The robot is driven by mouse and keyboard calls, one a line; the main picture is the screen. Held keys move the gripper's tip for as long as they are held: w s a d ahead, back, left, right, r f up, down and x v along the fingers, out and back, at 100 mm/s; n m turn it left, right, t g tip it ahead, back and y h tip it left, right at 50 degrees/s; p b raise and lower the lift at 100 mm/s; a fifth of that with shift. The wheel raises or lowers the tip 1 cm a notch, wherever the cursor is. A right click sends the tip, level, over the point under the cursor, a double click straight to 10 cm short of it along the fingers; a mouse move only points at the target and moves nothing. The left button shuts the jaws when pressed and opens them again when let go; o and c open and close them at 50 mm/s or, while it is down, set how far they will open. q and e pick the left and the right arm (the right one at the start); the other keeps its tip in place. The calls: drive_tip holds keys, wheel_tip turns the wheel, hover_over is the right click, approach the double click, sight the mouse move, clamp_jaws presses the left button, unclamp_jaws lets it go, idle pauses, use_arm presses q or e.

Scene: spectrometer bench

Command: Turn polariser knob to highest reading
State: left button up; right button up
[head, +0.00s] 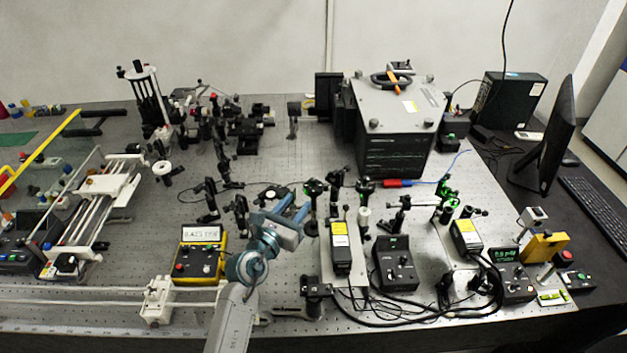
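My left gripper (293,208) reaches up from the bottom centre. My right gripper is not in view.
Black controller boxes (395,265) and cables crowd the bench to the right. A large grey instrument (400,105) stands at the back. A white rail assembly (105,190) fills the left. A monitor (557,135) stands far right. Some bare bench (130,270) shows left of the yellow meter.

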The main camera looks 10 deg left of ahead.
sight(312, 183)
use_arm(q)
drive_tip(key=p+x, duration=0.1)
drive_tip(key=x, duration=0.9)
drive_tip(key=shift+p, duration=0.4)
